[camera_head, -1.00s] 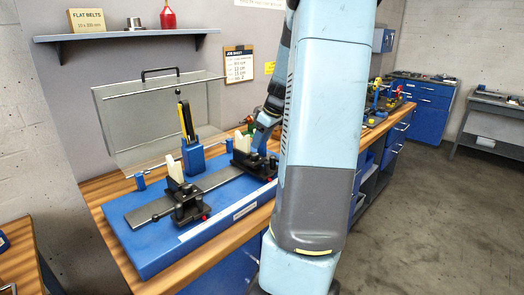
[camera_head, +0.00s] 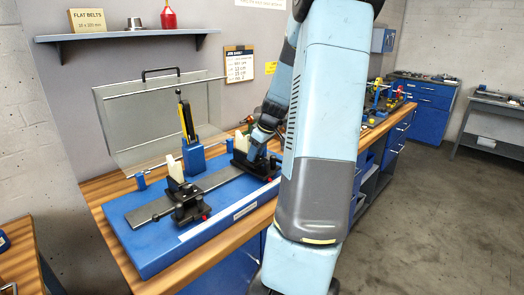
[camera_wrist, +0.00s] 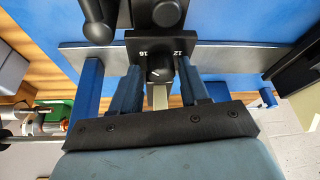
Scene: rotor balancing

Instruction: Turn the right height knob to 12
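The right support (camera_head: 262,167) is a black block on the grey rail of the blue balancing stand. In the wrist view its dark plate (camera_wrist: 160,44) carries white numbers, 12 on the right and 16 on the left. Below them is a round black height knob (camera_wrist: 159,73) with a small white pointer mark; the mark's exact reading is too small to tell. My gripper (camera_wrist: 160,72) has its two blue fingers on either side of the knob, apart, with gaps visible. In the head view my wrist is over the right support and hides the knob.
The left support (camera_head: 187,205) stands nearer on the same grey rail (camera_head: 150,212). A blue post with a yellow-and-black gauge (camera_head: 187,122) rises behind the rail. A clear guard panel (camera_head: 150,125) stands at the back. A black handle (camera_wrist: 98,25) shows near the knob plate.

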